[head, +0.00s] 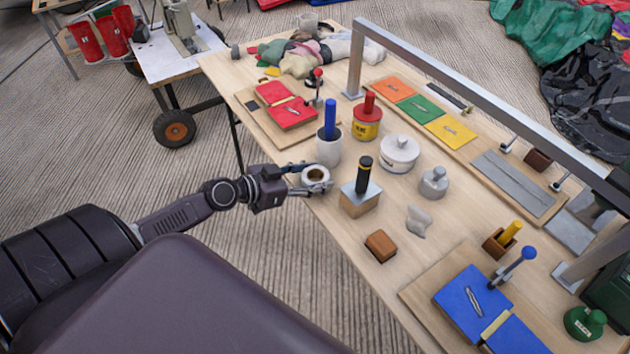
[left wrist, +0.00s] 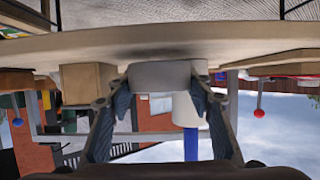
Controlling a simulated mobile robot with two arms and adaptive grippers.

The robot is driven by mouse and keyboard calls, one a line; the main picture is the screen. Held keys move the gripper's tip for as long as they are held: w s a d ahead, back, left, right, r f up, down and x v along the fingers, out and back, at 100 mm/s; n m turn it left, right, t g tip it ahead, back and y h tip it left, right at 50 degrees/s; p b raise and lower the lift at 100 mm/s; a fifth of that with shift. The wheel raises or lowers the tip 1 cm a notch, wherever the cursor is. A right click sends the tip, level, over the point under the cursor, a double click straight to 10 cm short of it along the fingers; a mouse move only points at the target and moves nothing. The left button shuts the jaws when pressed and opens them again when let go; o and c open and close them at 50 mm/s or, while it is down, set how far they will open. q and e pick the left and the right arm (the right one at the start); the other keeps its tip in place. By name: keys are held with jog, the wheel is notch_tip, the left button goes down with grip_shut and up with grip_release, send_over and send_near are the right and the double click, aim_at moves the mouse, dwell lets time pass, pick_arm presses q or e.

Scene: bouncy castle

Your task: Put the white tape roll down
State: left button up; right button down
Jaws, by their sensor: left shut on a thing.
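The white tape roll (head: 316,175) is at the near-left edge of the wooden table (head: 345,240), in front of a white cup with a blue-handled tool. My left gripper (head: 312,182) reaches in from the left and is shut on the roll. In the left wrist view, which is upside down, the tape roll (left wrist: 160,74) sits between the two fingers of the left gripper (left wrist: 160,90), close to the table edge (left wrist: 180,40). I cannot tell whether the roll touches the tabletop. My right gripper is not in view.
Close by are the white cup (head: 328,150), a wooden block with a black-handled tool (head: 360,200), a yellow-and-red can (head: 367,122) and a white round pot (head: 399,153). A small brown block (head: 381,246) lies nearer. Bare tabletop shows between the wooden block and the brown block.

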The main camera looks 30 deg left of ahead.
pick_arm(q)
jog(key=shift+f, duration=0.45)
jog(key=o, duration=1.2)
jog(key=shift+f, duration=0.1)
